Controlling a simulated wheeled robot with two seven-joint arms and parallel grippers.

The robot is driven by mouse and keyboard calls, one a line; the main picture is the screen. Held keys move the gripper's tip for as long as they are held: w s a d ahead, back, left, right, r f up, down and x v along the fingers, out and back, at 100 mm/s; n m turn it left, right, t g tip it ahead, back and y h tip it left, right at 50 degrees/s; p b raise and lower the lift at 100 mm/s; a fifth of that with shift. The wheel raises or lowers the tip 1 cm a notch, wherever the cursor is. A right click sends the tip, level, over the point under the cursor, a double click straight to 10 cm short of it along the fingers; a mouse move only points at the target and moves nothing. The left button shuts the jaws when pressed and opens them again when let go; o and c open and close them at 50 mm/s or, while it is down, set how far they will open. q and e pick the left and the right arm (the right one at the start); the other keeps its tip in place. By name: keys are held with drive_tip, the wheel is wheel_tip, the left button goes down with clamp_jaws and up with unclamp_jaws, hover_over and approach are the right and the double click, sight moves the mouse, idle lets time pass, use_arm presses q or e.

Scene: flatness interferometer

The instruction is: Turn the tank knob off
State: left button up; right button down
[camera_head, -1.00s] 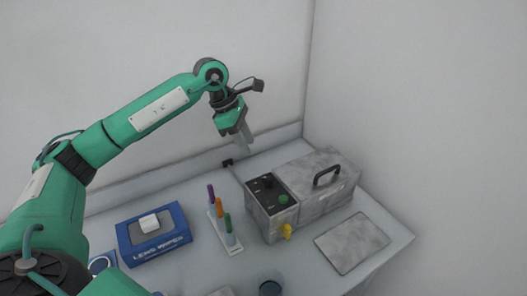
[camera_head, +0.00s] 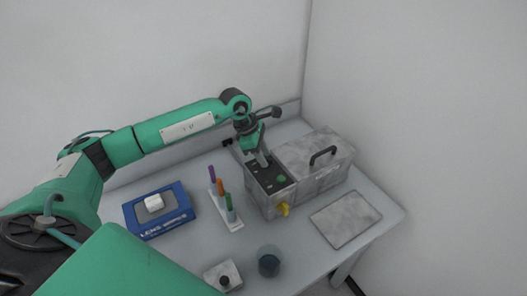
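The tank is a grey metal box (camera_head: 318,178) with a black handle on its lid, standing at the back right of the table. Its black control panel (camera_head: 264,180) is on the left end, with a green knob (camera_head: 281,179) on it. A yellow tap (camera_head: 283,209) sticks out of the front. My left gripper (camera_head: 262,162) points down at the panel's back part, and its fingertips are at or just above the panel. It hides the black knob area there. I cannot tell whether its fingers are open or touch anything. My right gripper is not in view.
A blue lens wipes box (camera_head: 178,226) and a white rack (camera_head: 232,222) with several coloured pens stand left of the tank. A glass jar (camera_head: 269,262) and a small block with a black knob (camera_head: 223,276) are in front. A flat grey plate (camera_head: 346,218) lies at right.

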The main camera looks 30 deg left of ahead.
use_arm(q)
drive_tip(key=shift+f, duration=0.2)
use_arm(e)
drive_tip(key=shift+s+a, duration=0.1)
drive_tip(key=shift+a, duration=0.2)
use_arm(q)
drive_tip(key=shift+c, duration=0.2)
